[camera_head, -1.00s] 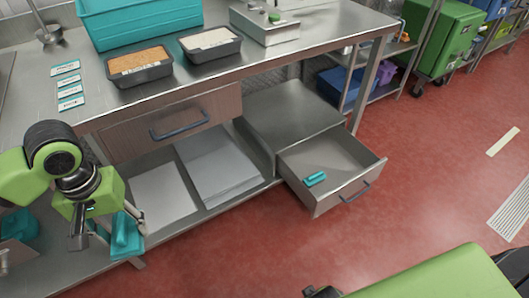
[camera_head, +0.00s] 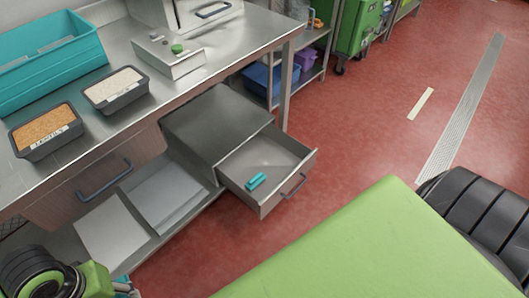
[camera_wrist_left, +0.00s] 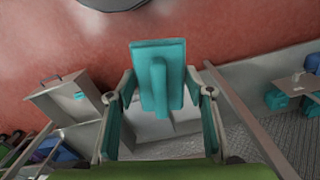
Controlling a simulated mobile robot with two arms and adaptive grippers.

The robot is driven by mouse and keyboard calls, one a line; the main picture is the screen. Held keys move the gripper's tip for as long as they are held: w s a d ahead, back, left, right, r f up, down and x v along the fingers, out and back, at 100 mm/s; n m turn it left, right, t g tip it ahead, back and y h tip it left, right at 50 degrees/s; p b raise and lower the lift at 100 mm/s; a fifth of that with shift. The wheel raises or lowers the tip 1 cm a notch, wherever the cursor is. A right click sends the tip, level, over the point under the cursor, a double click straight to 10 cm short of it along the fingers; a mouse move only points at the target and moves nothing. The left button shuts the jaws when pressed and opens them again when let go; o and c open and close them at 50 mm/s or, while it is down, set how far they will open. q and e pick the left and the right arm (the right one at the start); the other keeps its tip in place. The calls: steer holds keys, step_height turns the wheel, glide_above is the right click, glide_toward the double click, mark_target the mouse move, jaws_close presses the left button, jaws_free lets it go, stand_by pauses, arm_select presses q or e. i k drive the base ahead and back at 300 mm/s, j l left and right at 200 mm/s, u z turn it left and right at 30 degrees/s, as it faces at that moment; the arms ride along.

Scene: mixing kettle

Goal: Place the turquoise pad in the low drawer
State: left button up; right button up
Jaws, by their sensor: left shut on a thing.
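The turquoise pad (camera_wrist_left: 172,62) is a flat block with a raised rib, upright between the fingers of my left gripper (camera_wrist_left: 160,92) in the left wrist view. The gripper is shut on it. In the head view only a little of that gripper shows at the bottom left edge, and the pad is mostly cut off. The low drawer (camera_head: 290,188) is pulled open under the bench and holds a small turquoise piece (camera_head: 256,181). The drawer also shows in the left wrist view (camera_wrist_left: 60,101), left of and apart from the held pad. My right gripper is out of view.
The steel bench (camera_head: 215,72) carries a turquoise crate (camera_head: 60,72), a tub of orange grains (camera_head: 45,132), a tub of pale grains (camera_head: 115,90) and a control box (camera_head: 168,55). A shut upper drawer (camera_head: 100,180) sits left of the open one. Red floor beyond is clear.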

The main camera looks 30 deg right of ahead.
mark_target(266, 160)
steer(key=i+l, duration=0.15)
steer(key=l, duration=0.3)
steer(key=i+l, duration=0.15)
steer(key=l, duration=0.35)
steer(key=i+l, duration=0.15)
steer(key=l, duration=0.3)
steer(key=i+l, duration=0.1)
steer(key=l, duration=0.4)
steer(key=i+l, duration=0.15)
steer(key=l, duration=0.3)
steer(key=i+l, duration=0.15)
steer(key=l, duration=0.35)
steer(key=i+l, duration=0.15)
steer(key=l, duration=0.3)
steer(key=i+l, duration=0.15)
steer(key=l, duration=0.3)
